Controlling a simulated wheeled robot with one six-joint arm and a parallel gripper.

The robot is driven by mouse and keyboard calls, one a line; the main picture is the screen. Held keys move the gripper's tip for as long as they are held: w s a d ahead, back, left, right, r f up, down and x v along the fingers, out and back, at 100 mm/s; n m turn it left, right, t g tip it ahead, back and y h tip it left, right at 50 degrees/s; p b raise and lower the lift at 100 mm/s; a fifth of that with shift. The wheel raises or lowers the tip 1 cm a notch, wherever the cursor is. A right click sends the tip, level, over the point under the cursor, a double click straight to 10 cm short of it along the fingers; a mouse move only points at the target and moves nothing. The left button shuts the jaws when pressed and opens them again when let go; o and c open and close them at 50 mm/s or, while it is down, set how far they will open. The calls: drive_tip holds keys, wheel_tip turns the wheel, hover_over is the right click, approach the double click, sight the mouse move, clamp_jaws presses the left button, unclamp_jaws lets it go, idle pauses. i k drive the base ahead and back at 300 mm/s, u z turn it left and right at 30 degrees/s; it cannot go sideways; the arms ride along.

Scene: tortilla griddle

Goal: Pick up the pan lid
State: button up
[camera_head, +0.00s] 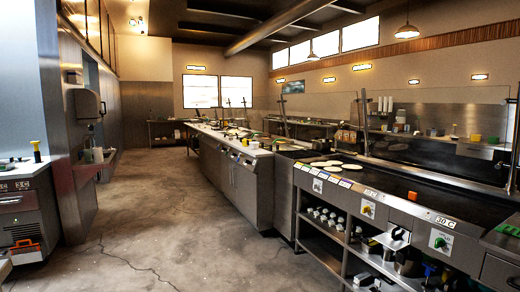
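I cannot make out a pan lid for certain in the head view. Cookware and other items are crowded on the open shelf (322,242) below the griddle, including a white item (391,238) near the shelf's right part. They are too small and dark to name surely. The black griddle (425,198) runs along the right side, with several pale flat tortillas (348,167) on its far part. My gripper is not in view.
Open concrete floor (190,235) lies ahead and left of the griddle line. A long counter (240,145) with small items continues into the distance. A steel counter unit (22,205) stands at the near left, with a sink (97,164) beyond it.

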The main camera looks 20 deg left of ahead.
sight(278, 148)
drive_tip(key=u, duration=0.45)
drive_tip(key=i, duration=1.7)
drive_tip(key=u, duration=0.75)
drive_tip(key=i, duration=4.1)
drive_tip(key=z, duration=0.8)
drive_tip(key=i, duration=1.6)
drive_tip(key=z, duration=0.4)
